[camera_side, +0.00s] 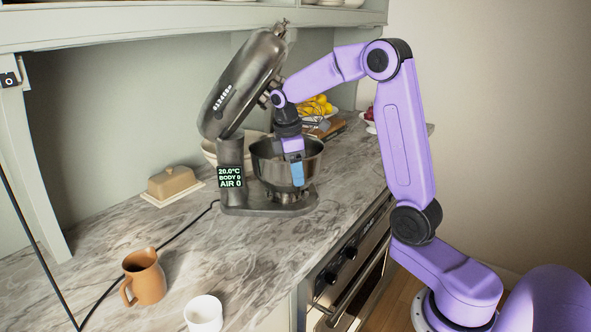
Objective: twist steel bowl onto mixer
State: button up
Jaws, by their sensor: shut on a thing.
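The grey stand mixer (232,150) stands on the marble counter with its head tilted up and back. The steel bowl (268,172) sits upright over the mixer's base plate, in front of the column. Whether the bowl is locked onto the base cannot be told. My gripper (297,178) reaches down from above at the bowl's near right side and is shut on the bowl's wall, with a blue finger showing outside it. The other finger is hidden.
A butter dish (172,184), an orange-brown jug (145,278) and a white cup (203,314) stand on the counter. Yellow fruit (318,105) lies behind my wrist. A black cord crosses the counter's left side.

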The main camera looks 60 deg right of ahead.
jog(key=shift+w, duration=0.1)
jog(key=shift+w+a+m, duration=0.4)
jog(key=shift+m, duration=0.1)
jog(key=shift+w+a, duration=0.1)
dwell(0.3)
jog(key=shift+w+a+m, duration=0.3)
jog(key=shift+w+m, duration=0.1)
jog(key=shift+m, duration=0.2)
jog(key=o, duration=1.6)
jog(key=shift+s, duration=0.1)
jog(key=a+r, duration=0.1)
jog(key=r, duration=0.4)
jog(key=w+r, duration=0.1)
jog(key=r, duration=0.5)
jog(key=a+r, duration=0.1)
jog(key=r, duration=0.5)
jog(key=shift+w+a+r, duration=0.15)
jog(key=shift+w+a, duration=0.1)
jog(key=shift+a, duration=0.05)
